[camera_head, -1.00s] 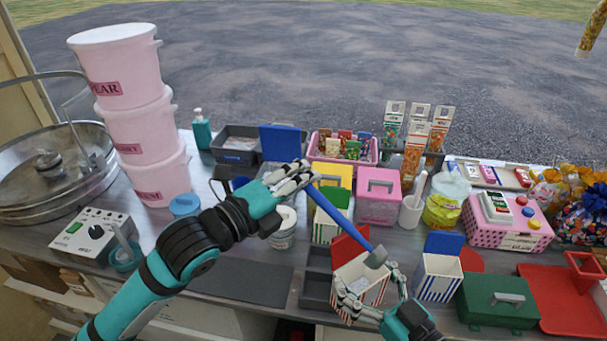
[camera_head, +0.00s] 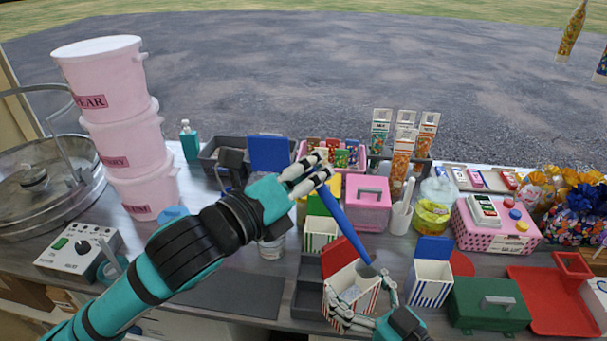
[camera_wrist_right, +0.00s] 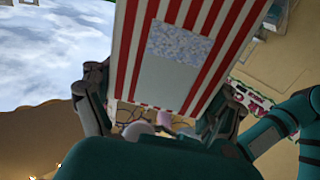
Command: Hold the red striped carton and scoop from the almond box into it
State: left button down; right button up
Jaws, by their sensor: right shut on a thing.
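The red striped carton (camera_head: 342,309) has its red lid (camera_head: 345,256) flipped up and something pale grey inside. My right gripper (camera_head: 362,314) is shut on the carton at the front; its fingers also flank the striped wall (camera_wrist_right: 180,50) in the right wrist view. My left gripper (camera_head: 313,178) is shut on the upper end of a blue-handled scoop (camera_head: 347,228). I cannot tell which container is the almond box.
A blue striped carton (camera_head: 430,284) stands just right of the red one. A green box (camera_head: 488,302) and a red tray (camera_head: 548,303) lie further right. A pink handled box (camera_head: 368,203) stands behind. A dark mat (camera_head: 232,291) on the left is clear.

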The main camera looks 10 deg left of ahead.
pick_arm(q)
jog(key=s+d+r+m, duration=0.1)
jog(key=d, duration=0.1)
jog(key=s+d+r+m, duration=0.1)
jog(key=r+m, duration=0.1)
jog(key=shift+s+d+r, duration=0.15)
jog(key=shift+s+d, duration=0.15)
jog(key=shift+d, duration=0.05)
jog(key=s+d+r+m, duration=0.1)
jog(key=s+d+m, duration=0.3)
jog(key=d+m, duration=0.2)
jog(key=shift+s+r, duration=0.2)
jog(key=shift+r, duration=0.1)
